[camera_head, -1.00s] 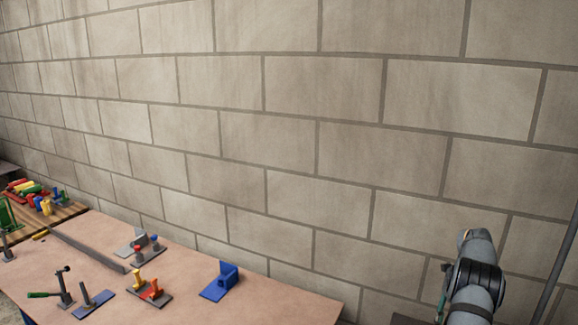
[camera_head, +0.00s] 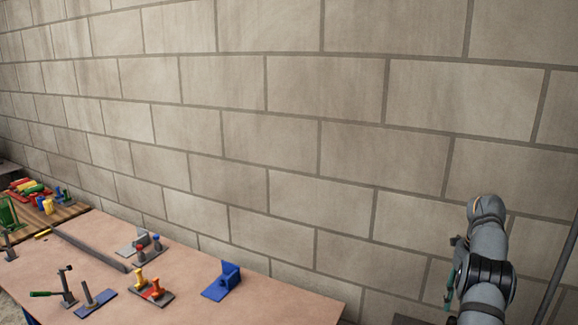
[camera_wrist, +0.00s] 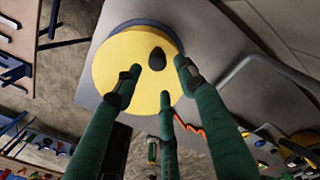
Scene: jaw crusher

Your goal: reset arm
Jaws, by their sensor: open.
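My gripper (camera_wrist: 158,82) shows in the wrist view with its green fingers spread apart and nothing between them. Beyond the fingertips is a round yellow disc (camera_wrist: 112,75) on a grey surface. A small dark, stone-like lump (camera_wrist: 152,57) appears on the disc, apart from the fingers. In the head view my grey arm is at the lower right, raised in front of the block wall. My fingers are not clear in that view.
A table (camera_head: 190,305) at the lower left of the head view bears a blue bracket (camera_head: 223,281), a green-handled hammer (camera_head: 62,290) and several small fixtures. A wooden board (camera_head: 62,217) with coloured parts lies behind. The wall (camera_head: 300,140) fills the background.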

